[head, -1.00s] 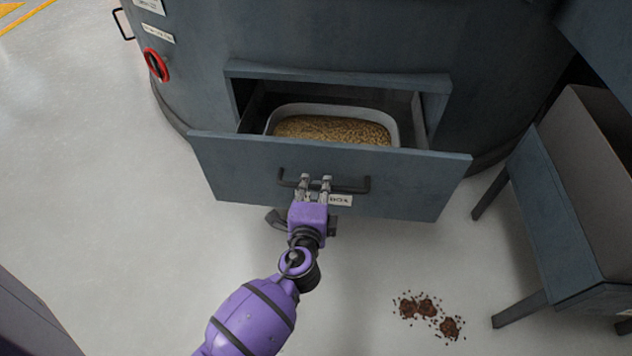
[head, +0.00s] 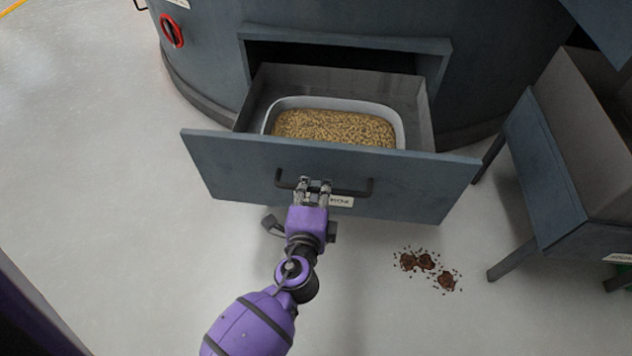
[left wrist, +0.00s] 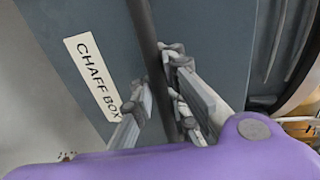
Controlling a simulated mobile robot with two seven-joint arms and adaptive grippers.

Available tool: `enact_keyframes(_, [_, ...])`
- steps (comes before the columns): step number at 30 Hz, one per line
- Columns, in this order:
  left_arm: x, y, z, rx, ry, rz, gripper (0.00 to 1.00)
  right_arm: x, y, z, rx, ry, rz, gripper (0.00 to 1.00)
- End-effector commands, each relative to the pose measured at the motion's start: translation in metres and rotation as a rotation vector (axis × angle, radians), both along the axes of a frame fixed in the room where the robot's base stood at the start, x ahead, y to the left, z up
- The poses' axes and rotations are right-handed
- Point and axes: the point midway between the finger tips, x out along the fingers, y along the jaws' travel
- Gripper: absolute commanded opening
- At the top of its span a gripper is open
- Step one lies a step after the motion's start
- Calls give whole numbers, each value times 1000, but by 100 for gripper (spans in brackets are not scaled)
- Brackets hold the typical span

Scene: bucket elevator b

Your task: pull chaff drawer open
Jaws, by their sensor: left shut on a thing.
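The chaff drawer (head: 240,170) is a blue-grey box pulled well out of the round machine. Inside it sits a pale tray (head: 399,125) filled with golden-brown chaff (head: 335,126). A dark bar handle (head: 352,189) runs across the drawer front, above a white label (head: 341,201). In the left wrist view the label (left wrist: 92,76) reads "CHAFF BOX". My left gripper (head: 313,186) is shut on the handle, left of its middle. In the left wrist view its fingers (left wrist: 160,105) are on either side of the bar. My right gripper is not in view.
The round machine (head: 335,15) with a red handwheel (head: 171,30) stands behind the drawer. A blue-grey bin on legs (head: 545,180) stands close on the right. Brown spilled clumps (head: 427,264) lie on the floor. The floor left of the drawer is clear.

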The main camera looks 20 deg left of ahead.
Motion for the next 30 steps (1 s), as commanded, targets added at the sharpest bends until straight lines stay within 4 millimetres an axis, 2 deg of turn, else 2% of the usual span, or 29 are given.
enact_keyframes(10, [0, 0, 3, 2, -6, -1, 0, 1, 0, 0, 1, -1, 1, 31])
enact_keyframes(12, [1, 0, 3, 1, -6, -1, 13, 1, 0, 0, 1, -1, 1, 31])
enact_keyframes(16, [0, 0, 3, 1, -5, -1, 30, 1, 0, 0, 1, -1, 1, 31])
enact_keyframes(26, [0, 0, 3, 1, -3, 0, 31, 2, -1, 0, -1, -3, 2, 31])
enact_keyframes(30, [1, 0, 16, -1, -7, 1, 31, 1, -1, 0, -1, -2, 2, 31])
